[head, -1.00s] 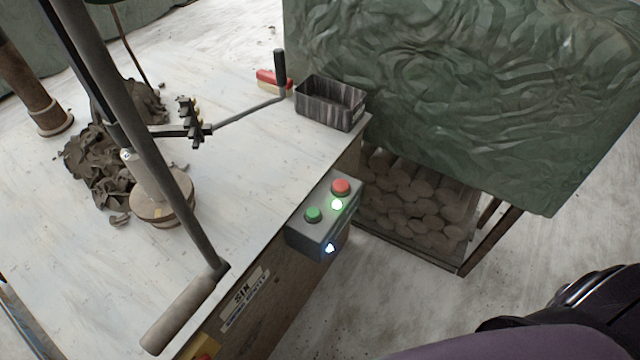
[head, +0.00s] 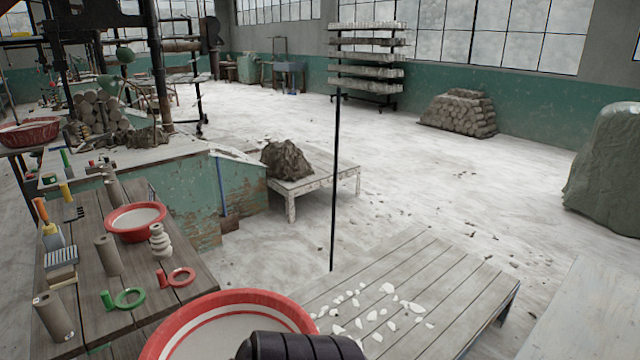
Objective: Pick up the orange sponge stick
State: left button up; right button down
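A slim orange piece (head: 40,209) stands upright, slightly tilted, at the far left of the wooden plank table (head: 140,255). It rises behind a small yellow and white container (head: 53,237); I cannot tell whether its lower end is inside. It is too small to tell for sure that this is the sponge stick. Neither of my grippers shows in the head view. A black ribbed part at the bottom edge, perhaps mine, covers some of the large red-rimmed basin.
The large red-rimmed basin (head: 180,335) is at the bottom, a smaller red-rimmed bowl (head: 136,220) on the table. White scraps (head: 388,288) lie on a low slatted platform. Open floor lies beyond.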

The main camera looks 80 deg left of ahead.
aim_at(48, 229)
jog(key=j+u, duration=0.2)
jog(key=u, duration=3.3)
jog(key=k+u, duration=0.15)
jog(key=u, duration=0.5)
